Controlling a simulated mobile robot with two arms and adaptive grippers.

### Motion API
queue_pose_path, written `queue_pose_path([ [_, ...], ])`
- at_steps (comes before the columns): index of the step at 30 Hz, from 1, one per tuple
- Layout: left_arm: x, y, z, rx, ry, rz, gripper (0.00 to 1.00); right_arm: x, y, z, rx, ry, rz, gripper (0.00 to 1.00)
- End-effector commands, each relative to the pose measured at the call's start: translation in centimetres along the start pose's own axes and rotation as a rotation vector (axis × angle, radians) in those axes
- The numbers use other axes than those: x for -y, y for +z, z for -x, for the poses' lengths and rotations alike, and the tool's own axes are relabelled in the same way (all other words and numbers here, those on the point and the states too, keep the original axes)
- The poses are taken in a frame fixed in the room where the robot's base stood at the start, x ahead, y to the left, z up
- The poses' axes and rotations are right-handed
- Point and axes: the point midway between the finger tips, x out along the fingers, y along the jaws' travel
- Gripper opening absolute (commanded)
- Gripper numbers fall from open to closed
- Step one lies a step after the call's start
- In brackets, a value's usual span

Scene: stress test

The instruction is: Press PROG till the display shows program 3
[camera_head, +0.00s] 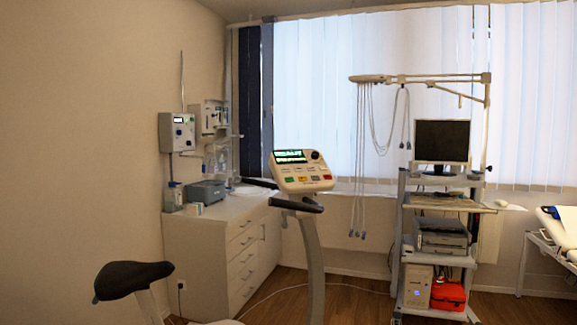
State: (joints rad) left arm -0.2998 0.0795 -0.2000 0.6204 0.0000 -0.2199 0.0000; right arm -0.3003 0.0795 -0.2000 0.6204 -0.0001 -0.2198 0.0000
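The exercise bike's console (302,172) is near the middle of the head view, on a pale column (311,260). Its display (290,156) is lit green, but the writing is too small to read. A round dark knob (315,155) sits to the right of the display. A row of coloured buttons (302,178) lies below it, with yellow, red and green ones. Their labels cannot be read, so I cannot tell which one is PROG. Neither of my grippers is in view.
The bike's black saddle (133,278) is at the lower left. A white drawer cabinet (215,245) stands behind, along the left wall. A wheeled cart (440,215) with a monitor stands right. A bed (560,232) is at the right edge. Wooden floor shows between bike and cart.

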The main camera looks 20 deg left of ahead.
Motion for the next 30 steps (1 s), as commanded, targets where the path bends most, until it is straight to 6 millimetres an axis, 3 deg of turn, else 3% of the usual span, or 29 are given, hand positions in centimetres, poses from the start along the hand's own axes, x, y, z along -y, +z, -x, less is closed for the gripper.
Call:
queue_pose_path([
  [13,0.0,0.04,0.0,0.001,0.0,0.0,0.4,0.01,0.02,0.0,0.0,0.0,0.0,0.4],
  [19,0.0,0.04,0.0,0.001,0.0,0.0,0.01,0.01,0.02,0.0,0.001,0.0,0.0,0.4],
  [30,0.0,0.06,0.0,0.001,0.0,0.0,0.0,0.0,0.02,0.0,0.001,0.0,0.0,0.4],
])
